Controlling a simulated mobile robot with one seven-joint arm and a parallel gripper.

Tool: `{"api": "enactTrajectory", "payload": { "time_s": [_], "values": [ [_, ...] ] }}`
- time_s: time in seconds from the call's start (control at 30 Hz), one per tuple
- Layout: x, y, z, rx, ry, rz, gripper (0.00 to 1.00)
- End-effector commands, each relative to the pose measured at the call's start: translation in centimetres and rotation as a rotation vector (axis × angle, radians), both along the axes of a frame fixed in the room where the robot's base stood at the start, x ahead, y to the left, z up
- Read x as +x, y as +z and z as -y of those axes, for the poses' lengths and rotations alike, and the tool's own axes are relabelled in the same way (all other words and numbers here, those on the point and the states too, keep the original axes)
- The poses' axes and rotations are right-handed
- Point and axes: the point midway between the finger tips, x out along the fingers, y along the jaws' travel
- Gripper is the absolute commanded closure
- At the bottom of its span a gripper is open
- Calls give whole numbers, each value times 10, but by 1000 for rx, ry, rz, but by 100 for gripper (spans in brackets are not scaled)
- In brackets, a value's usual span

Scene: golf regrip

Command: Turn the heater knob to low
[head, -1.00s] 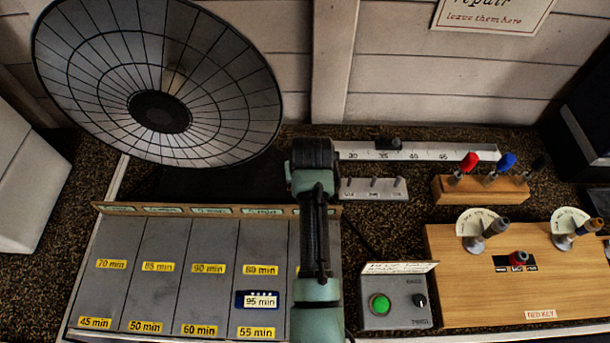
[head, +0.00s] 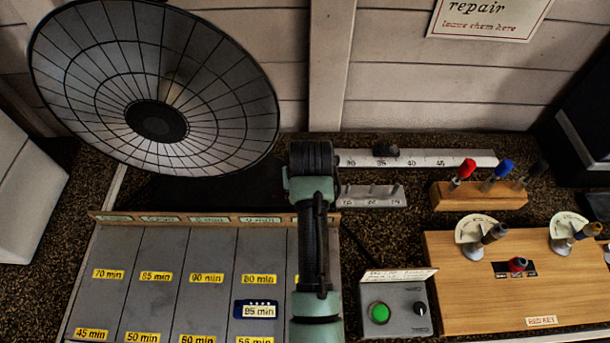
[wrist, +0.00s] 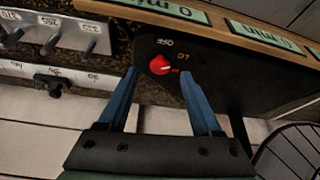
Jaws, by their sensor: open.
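The heater has a large round mesh dish (head: 150,75) at the left in the head view, with a dark base below it. In the wrist view its red knob (wrist: 158,66) sits on the black base (wrist: 215,75). Off, LO and a small red mark are printed around the knob, upside down in this view. A pale pointer line shows on the knob, but its exact setting is too small to tell. My gripper (wrist: 159,72) is open, its blue fingers on either side of the knob in the picture. Contact cannot be told. In the head view my arm hides the gripper.
A grey sorting board (head: 150,270) with yellow minute labels lies in front of the heater. Right of my arm are a pegged metal block (head: 373,196), a ruler (head: 440,158), a green-button box (head: 398,305) and a wooden panel (head: 460,265). A screwdriver rack (head: 480,197) stands behind.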

Motion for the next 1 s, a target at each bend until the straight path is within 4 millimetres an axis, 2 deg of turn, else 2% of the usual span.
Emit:
{"api": "enactTrajectory", "payload": {
  "time_s": [0.3, 0.5, 0.7, 1.0],
  "values": [
    [-23, 58, 3, 0, 0, 7, 34],
    [-35, 87, 5, 1, 0, 5, 34],
    [-40, 98, 5, 0, 0, 1, 34],
    [-40, 99, 5, 0, 0, 1, 34]
  ]
}}
